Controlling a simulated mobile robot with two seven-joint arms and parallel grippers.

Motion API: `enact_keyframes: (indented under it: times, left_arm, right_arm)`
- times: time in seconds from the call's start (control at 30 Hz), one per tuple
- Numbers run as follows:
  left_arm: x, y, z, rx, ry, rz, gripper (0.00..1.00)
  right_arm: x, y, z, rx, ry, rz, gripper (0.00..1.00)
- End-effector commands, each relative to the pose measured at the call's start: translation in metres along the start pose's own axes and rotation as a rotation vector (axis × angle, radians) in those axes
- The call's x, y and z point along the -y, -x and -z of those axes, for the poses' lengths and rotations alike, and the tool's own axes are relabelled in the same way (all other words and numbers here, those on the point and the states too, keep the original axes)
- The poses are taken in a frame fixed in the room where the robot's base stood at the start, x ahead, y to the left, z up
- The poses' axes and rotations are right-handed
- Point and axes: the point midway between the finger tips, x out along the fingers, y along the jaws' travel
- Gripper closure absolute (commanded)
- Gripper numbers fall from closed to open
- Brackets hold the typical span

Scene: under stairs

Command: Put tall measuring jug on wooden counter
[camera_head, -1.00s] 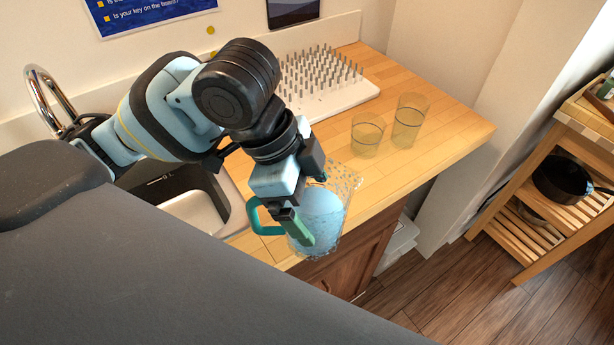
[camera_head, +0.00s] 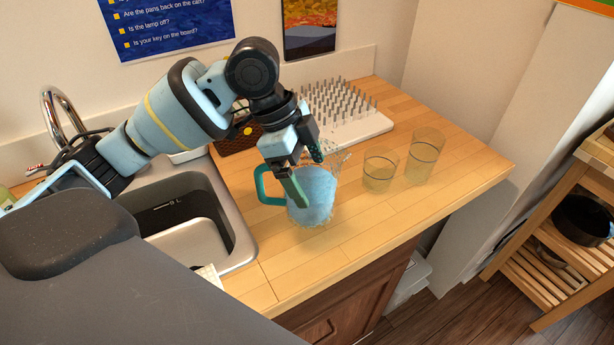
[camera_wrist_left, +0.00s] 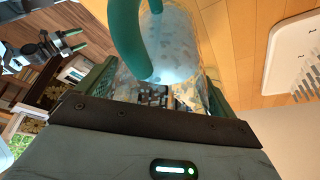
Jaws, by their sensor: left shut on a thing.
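The tall measuring jug (camera_head: 317,196) is clear, looks blue inside and has a teal handle on its left. My left gripper (camera_head: 306,174) is shut on it, with the fingers at its upper part and hiding some of it. The jug is nearly upright over the wooden counter (camera_head: 325,248), right of the sink; I cannot tell whether its base touches the wood. In the left wrist view the jug (camera_wrist_left: 178,50) and its handle show between the fingers. What looks like my right gripper (camera_wrist_left: 68,41) is small at the left of that view, away from the jug.
Two clear glasses, a shorter one (camera_head: 380,170) and a taller one (camera_head: 424,157), stand right of the jug. A white pegged drying rack (camera_head: 350,128) is behind. The sink (camera_head: 215,215) is at left. Bare counter lies in front; a wooden cart (camera_head: 545,262) stands at far right.

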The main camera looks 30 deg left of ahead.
Motion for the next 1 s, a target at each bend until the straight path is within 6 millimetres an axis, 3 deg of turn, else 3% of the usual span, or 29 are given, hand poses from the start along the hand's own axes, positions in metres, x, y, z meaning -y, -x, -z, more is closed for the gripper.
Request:
enact_keyframes:
  times: [0.43,0.7,1.0]
  left_arm:
    - [0.018,0.003,-0.005,-0.003,0.001,0.003,0.61]
    - [0.017,-0.029,-0.019,-0.002,-0.002,0.002,0.61]
    - [0.017,-0.03,-0.019,-0.003,-0.003,0.005,0.61]
  right_arm:
    - [0.001,-0.001,0.0,-0.001,-0.005,0.001,0.27]
    - [0.0,-0.002,-0.005,0.008,0.003,0.002,0.27]
    - [-0.001,-0.001,-0.004,0.007,0.006,0.002,0.27]
